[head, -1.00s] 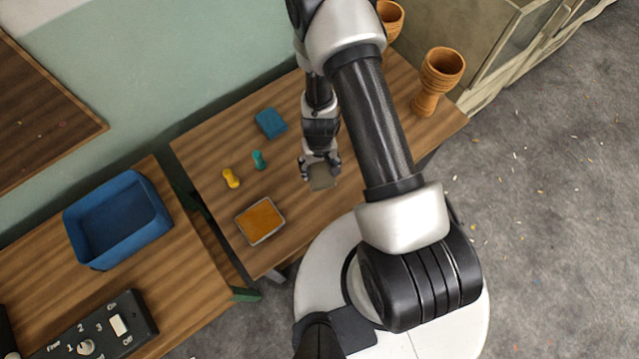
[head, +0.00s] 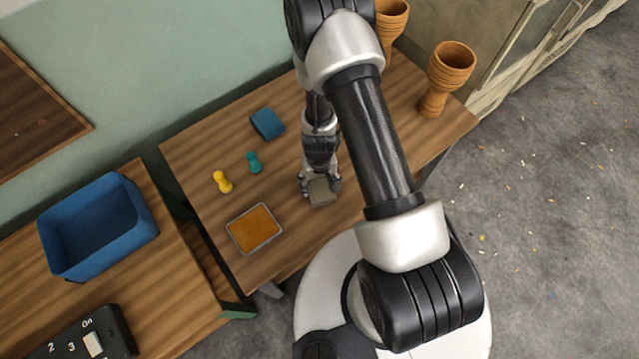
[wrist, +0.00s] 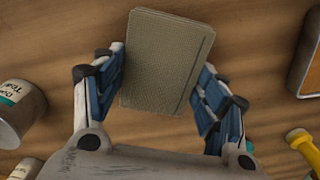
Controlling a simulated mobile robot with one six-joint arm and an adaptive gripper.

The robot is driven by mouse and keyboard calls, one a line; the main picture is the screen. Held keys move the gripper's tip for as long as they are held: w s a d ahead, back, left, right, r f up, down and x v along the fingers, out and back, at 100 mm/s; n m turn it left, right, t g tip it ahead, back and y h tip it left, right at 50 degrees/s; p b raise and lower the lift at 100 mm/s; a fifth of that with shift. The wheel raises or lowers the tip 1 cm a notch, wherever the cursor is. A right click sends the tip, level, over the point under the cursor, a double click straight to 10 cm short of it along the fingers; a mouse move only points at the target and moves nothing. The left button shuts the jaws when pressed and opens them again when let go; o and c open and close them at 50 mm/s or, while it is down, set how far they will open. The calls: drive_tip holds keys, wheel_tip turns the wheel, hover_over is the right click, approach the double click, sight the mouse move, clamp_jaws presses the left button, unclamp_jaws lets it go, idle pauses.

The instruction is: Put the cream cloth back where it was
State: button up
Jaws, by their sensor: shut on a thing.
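The cream cloth is a folded, beige-grey block (head: 322,192) at my gripper's tips in the head view. In the wrist view the cloth (wrist: 166,62) sits between the two fingers, its woven face towards the camera. My gripper (head: 319,188) is shut on it, with blue finger pads (wrist: 160,85) at its left and right sides. The cloth is over the wooden table (head: 290,235), near its front edge. Whether its underside touches the tabletop I cannot tell.
Left of the gripper are an orange-filled tray (head: 254,229), a yellow peg-like piece (head: 222,182), a teal one (head: 254,163) and a blue block (head: 268,124). A goblet drum (head: 448,75) stands right. A blue bin (head: 100,225) is on the left table. Cans (wrist: 18,112) show in the wrist view.

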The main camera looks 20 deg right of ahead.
drive_tip(key=shift+f, duration=0.1)
drive_tip(key=o, duration=1)
